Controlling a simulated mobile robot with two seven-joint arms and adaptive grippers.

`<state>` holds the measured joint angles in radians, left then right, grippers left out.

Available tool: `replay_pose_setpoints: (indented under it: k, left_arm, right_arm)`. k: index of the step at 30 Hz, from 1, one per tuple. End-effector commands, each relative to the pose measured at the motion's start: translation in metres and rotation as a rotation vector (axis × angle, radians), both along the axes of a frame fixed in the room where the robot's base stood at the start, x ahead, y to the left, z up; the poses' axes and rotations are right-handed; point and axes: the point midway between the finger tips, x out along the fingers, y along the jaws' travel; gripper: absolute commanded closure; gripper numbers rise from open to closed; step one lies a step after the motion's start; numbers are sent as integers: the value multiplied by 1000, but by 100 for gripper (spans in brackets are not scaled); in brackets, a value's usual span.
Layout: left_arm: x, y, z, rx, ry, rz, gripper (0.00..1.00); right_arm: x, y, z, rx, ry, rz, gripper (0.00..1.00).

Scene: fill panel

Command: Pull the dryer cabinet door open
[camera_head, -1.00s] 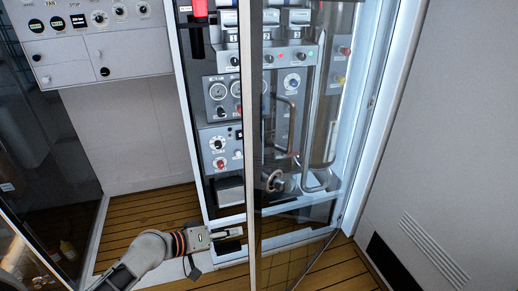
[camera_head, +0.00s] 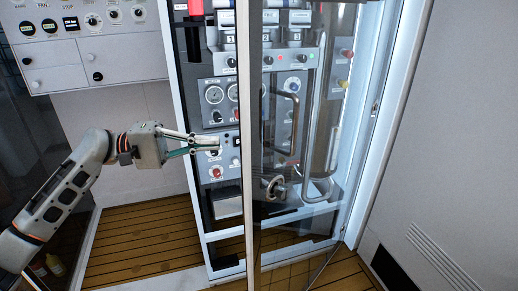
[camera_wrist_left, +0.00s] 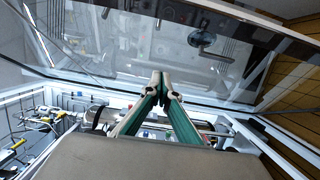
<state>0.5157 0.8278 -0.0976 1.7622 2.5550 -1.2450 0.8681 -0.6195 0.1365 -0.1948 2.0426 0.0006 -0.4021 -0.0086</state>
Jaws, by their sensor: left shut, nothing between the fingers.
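The dryer cabinet door (camera_head: 250,190) is a glass panel in a light metal frame. It stands ajar, swung out toward me, its near edge almost upright in the head view. A dark bar handle (camera_head: 291,122) shows at the glass, along with a round metal fitting (camera_head: 274,187). My left gripper (camera_head: 219,143) is shut and empty, left of the door's edge and in front of the cabinet opening. In the left wrist view its closed fingertips (camera_wrist_left: 160,77) point toward the glass (camera_wrist_left: 125,55); I cannot tell whether they touch anything. My right gripper is not in view.
The cabinet's inside holds gauges (camera_head: 214,95), knobs and pipes behind the door. A grey control panel (camera_head: 95,65) hangs at the upper left. A pale wall (camera_head: 450,150) stands at the right.

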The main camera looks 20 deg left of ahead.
Motion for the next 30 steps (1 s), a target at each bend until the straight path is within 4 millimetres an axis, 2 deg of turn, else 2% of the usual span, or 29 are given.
replay_pose_setpoints:
  k: [13,16,22,30]
  left_arm:
    - [28,-82,3,-1,-5,-2,100]
    - [21,-96,2,0,-3,-3,100]
    - [13,-113,1,1,-2,-1,100]
    - [12,-117,-1,1,-1,1,100]
  right_arm:
    - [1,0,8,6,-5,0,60]
    - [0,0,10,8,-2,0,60]
    - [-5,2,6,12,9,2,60]
    - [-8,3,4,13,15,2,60]
